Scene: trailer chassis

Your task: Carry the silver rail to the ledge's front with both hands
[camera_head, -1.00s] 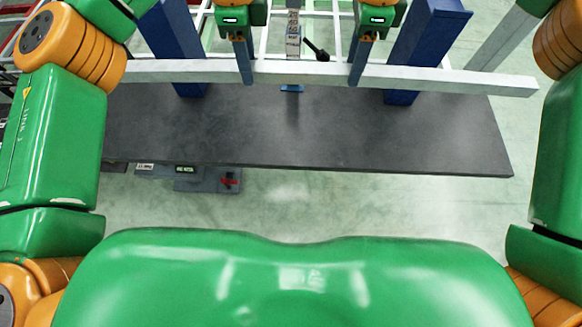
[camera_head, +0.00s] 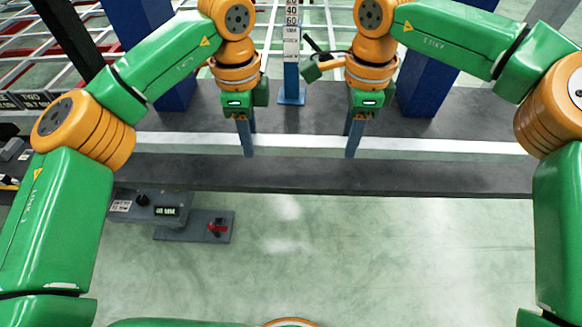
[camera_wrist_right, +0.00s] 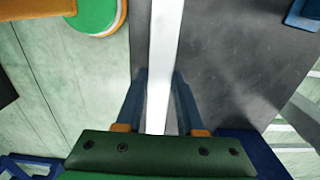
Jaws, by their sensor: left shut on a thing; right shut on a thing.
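The silver rail (camera_head: 300,141) runs left to right over the dark ledge (camera_head: 310,174), roughly along its length and close to its front edge. My left gripper (camera_head: 246,150) is shut on the rail left of its middle. My right gripper (camera_head: 354,150) is shut on it a little right of the middle. In the right wrist view the rail (camera_wrist_right: 164,50) passes between the two blue fingers, with the dark ledge (camera_wrist_right: 225,60) beneath. I cannot tell whether the rail touches the ledge or hangs just above it.
Two blue posts (camera_head: 150,40) (camera_head: 428,85) stand behind the rail, with a scale-marked post (camera_head: 291,70) between them. A grey box with a small display (camera_head: 158,206) and a red-handled device (camera_head: 214,228) sit below the ledge's left front. The pale floor (camera_head: 350,250) in front is clear.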

